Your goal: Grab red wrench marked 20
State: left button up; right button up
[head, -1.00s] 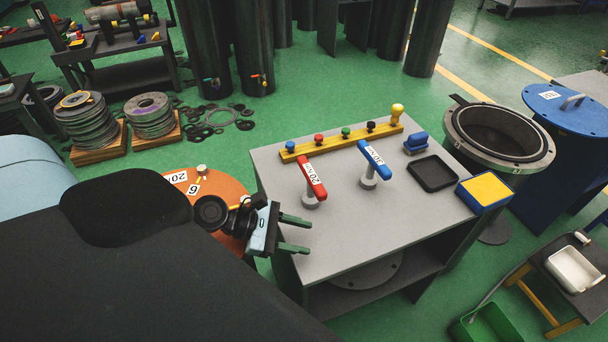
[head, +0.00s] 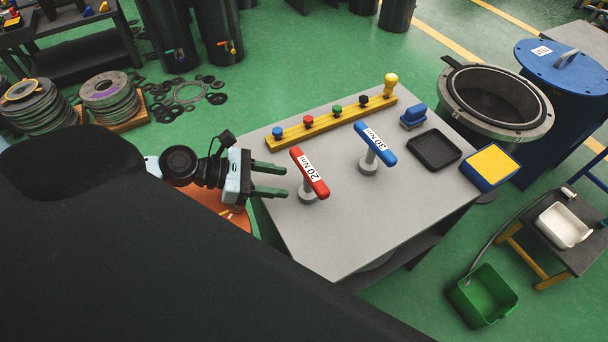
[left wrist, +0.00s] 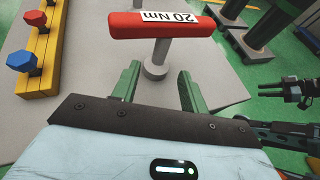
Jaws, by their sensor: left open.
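The red wrench marked 20 Nm (head: 310,174) stands upright on the grey table (head: 340,232), its red bar on a grey stem with a round foot. My left gripper (head: 281,180) is open and empty, just left of the wrench, its green fingers pointing at the stem. In the left wrist view the red wrench (left wrist: 150,26) stands just beyond the gripper (left wrist: 158,88), its stem ahead of the gap between the two fingers. It is apart from the fingers. A blue wrench marked 30 Nm (head: 376,144) stands to its right.
A yellow rack with colored knobs (head: 330,124) lies along the table's back edge. A black tray (head: 434,151), a small blue block (head: 413,117) and a yellow-topped blue box (head: 491,166) sit on the right. An open flanged cylinder (head: 496,97) stands beyond.

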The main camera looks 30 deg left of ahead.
aim_at(305, 191)
pick_arm(q)
jog(key=shift+x, duration=1.3)
jog(key=shift+w+d, duration=0.3)
jog(key=shift+d, duration=0.15)
jog(key=p+x, duration=0.1)
jog(key=x, duration=0.2)
jog(key=shift+w+d, duration=0.1)
jog(key=shift+w, duration=0.1)
jog(key=shift+w+d+f, duration=0.2)
jog(key=shift+d+f, duration=0.05)
jog(key=shift+d, duration=0.05)
grip_shut()
